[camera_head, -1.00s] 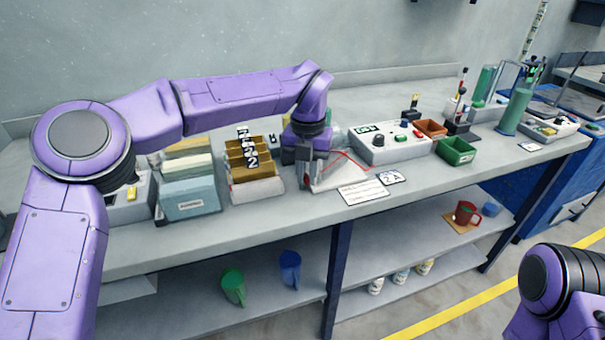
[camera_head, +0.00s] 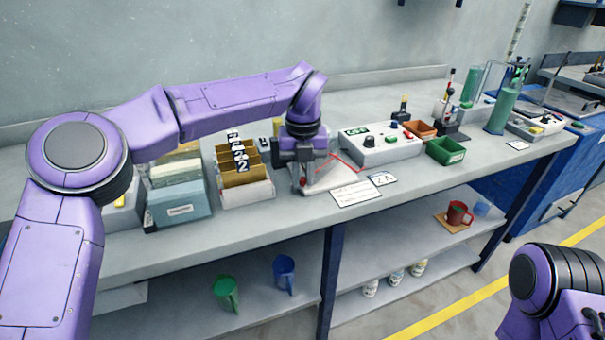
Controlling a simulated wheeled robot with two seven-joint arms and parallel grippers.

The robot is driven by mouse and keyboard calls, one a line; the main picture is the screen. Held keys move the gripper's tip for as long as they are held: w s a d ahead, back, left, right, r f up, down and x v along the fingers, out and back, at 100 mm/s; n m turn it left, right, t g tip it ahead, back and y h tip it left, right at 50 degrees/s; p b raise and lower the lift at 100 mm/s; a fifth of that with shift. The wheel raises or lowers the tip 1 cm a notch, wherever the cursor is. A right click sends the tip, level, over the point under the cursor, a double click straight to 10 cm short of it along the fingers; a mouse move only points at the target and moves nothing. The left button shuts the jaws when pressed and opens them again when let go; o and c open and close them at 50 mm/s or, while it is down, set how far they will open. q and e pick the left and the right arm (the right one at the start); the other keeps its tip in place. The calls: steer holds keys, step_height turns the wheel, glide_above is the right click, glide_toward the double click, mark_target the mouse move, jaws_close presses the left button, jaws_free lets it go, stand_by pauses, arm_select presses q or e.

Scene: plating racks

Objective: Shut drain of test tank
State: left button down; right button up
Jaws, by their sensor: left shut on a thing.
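The test tank (camera_head: 330,178) appears to be the small clear box on a white base at the bench's front edge, with a red line across it. My left gripper (camera_head: 300,180) points down at the tank's left front side. It is shut on a small part there, apparently the drain; the fingers hide most of it, and I cannot tell how the drain is turned. My right gripper is out of view; only part of my right arm shows at the lower right.
Left of the tank stand a brown sorter (camera_head: 240,170) with number cards and a blue-grey box (camera_head: 180,204). Right of it are a control box (camera_head: 385,148), a green bin (camera_head: 445,151) and an orange bin (camera_head: 420,130). A label card (camera_head: 355,193) lies in front. Mugs stand on the lower shelf.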

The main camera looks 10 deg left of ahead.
mark_target(303, 178)
arm_select(q)
steer(key=c, duration=1.1)
jaws_free()
steer(key=shift+w, duration=0.1)
steer(key=shift+o, duration=0.2)
step_height(303, 178, up, 11)
steer(key=p, duration=0.1)
steer(key=shift+f, duration=0.15)
